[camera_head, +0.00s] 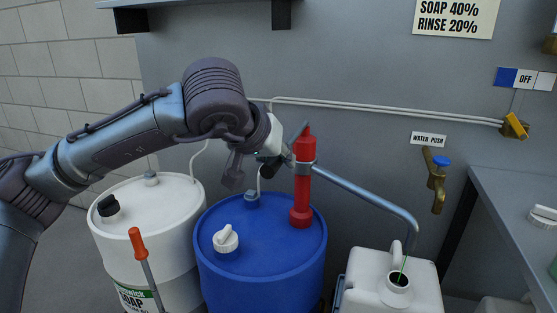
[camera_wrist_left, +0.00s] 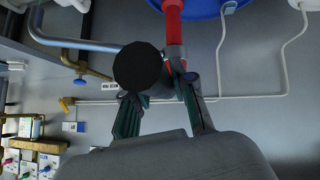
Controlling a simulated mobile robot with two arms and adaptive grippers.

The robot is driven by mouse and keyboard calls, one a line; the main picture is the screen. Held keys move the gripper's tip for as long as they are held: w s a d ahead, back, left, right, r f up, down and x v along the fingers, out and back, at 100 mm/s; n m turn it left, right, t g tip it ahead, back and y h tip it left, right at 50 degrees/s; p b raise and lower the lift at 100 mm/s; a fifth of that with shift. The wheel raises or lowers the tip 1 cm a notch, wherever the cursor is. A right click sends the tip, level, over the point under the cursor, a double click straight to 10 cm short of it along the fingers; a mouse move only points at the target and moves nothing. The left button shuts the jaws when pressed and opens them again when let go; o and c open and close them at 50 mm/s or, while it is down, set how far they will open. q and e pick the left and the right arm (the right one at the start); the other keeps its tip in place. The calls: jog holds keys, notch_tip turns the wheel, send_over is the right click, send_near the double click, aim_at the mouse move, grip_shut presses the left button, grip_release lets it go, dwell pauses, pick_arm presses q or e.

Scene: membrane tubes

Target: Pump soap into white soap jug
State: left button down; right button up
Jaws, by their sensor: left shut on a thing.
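The red pump (camera_head: 303,185) stands upright on the blue drum (camera_head: 262,275). Its grey spout pipe (camera_head: 365,190) runs right and bends down over the open mouth of the white soap jug (camera_head: 370,270). A thin green line shows between the spout and the mouth; it looks like liquid. My left gripper (camera_head: 278,158) is at the pump's upper left, shut on the pump handle (camera_head: 300,132). In the left wrist view, a round black handle end (camera_wrist_left: 138,66) sits by the fingers (camera_wrist_left: 162,92) and partly hides them. My right gripper is out of view.
A white drum (camera_head: 140,205) stands left of the blue one, with an orange-handled tool (camera_head: 139,245) in front. A brass water tap (camera_head: 437,180) is on the wall. A grey bench (camera_head: 510,200) is at right, and a shelf (camera_head: 200,5) hangs above.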

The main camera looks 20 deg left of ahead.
pick_arm(q)
jog(key=shift+f, duration=0.1)
dwell(0.3)
jog(key=c, duration=0.9)
grip_release()
jog(key=v, duration=1.2)
